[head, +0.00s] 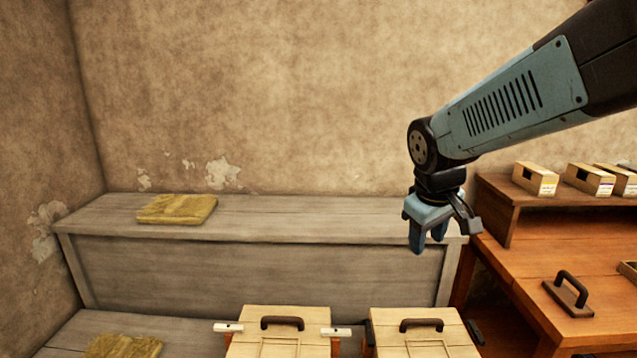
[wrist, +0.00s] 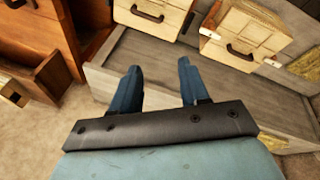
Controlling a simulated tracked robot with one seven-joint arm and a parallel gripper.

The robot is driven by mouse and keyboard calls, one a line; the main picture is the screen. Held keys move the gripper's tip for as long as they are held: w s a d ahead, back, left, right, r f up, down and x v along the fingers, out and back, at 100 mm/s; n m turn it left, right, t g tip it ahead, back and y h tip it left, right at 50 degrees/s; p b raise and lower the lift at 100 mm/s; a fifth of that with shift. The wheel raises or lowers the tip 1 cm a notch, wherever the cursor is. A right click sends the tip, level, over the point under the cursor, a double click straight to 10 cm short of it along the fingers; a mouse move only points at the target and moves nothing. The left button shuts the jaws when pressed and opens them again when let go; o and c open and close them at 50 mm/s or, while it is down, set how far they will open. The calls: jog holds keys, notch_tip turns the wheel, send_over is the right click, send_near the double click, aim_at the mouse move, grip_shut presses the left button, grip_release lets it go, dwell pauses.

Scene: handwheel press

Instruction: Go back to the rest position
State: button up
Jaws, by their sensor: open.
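My gripper (head: 432,240) hangs at the end of my arm in the right half of the head view, pointing down. It is in front of the right end of a grey wooden bench (head: 290,217). In the wrist view my gripper (wrist: 160,85) shows two blue fingers spread apart with nothing between them. Grey boards (wrist: 150,65) lie beyond the fingers.
Two wooden boxes with dark handles, a left one (head: 285,318) and a right one (head: 425,330), stand at the bottom. A folded yellow cloth (head: 177,208) lies on the bench. An orange-brown desk (head: 530,270) with small boxes (head: 535,177) is at right.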

jog(key=s+d+r+m+t, duration=0.1)
jog(key=s+r+m, duration=0.1)
jog(key=s, duration=0.3)
jog(key=s+d+r+m+y, duration=0.1)
jog(key=s+d+r+m, duration=0.1)
jog(key=s, duration=0.4)
jog(key=shift+r+m+t, duration=0.3)
jog(key=shift+m+t, duration=0.1)
jog(key=shift+m, duration=0.2)
